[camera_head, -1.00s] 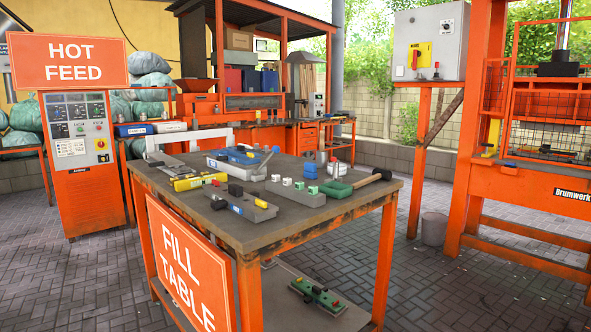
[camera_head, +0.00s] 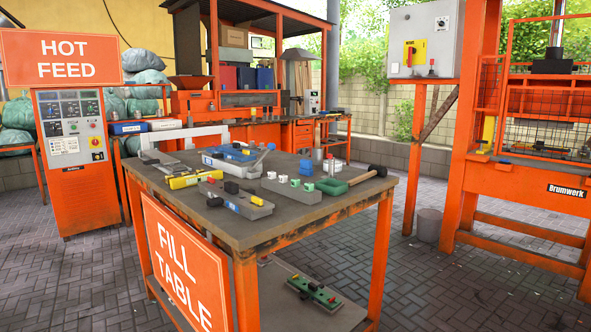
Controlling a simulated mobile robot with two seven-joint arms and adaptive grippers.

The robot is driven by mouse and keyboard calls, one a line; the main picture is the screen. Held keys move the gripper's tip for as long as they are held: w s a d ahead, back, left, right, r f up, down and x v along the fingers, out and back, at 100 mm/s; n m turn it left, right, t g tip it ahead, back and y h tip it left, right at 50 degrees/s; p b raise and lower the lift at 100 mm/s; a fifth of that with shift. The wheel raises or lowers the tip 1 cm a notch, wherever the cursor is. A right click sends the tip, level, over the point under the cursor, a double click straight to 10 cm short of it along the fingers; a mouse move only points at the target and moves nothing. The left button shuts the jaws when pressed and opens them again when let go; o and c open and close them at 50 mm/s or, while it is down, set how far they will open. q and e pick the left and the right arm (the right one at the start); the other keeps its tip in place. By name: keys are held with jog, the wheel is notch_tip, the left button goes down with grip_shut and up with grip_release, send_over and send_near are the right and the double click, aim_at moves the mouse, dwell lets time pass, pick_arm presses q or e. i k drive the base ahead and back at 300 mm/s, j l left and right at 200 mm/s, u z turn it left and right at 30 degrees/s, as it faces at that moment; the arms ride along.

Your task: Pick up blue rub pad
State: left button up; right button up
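The fill table (camera_head: 290,222) stands in the middle with tools and parts on its grey top. A blue flat piece (camera_head: 236,153) lies in or on a pale tray toward the back of the tabletop. A smaller blue piece (camera_head: 306,168) shows behind the grey mold with white cubes. Both are small in view, and I cannot tell which of them is the rub pad. Neither of my grippers is in view.
A yellow tool (camera_head: 184,181), a grey mold with black knobs (camera_head: 240,202), a green-framed piece (camera_head: 331,186) and a mallet (camera_head: 377,171) crowd the tabletop. The hot feed cabinet (camera_head: 72,165) stands left.

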aim_at(305, 169)
jog(key=i+l+u, duration=0.1)
jog(key=u, duration=0.25)
jog(key=i+l+u, duration=0.15)
jog(key=u, duration=0.2)
jog(key=i+l+u, duration=0.1)
jog(key=l+u, duration=0.15)
jog(key=u, duration=0.15)
jog(key=i+l+u, duration=0.15)
jog(key=l, duration=0.2)
jog(key=i+l+u, duration=0.1)
jog(key=l, duration=0.25)
jog(key=i+l+u, duration=0.15)
jog(key=l, duration=0.2)
jog(key=k, duration=0.05)
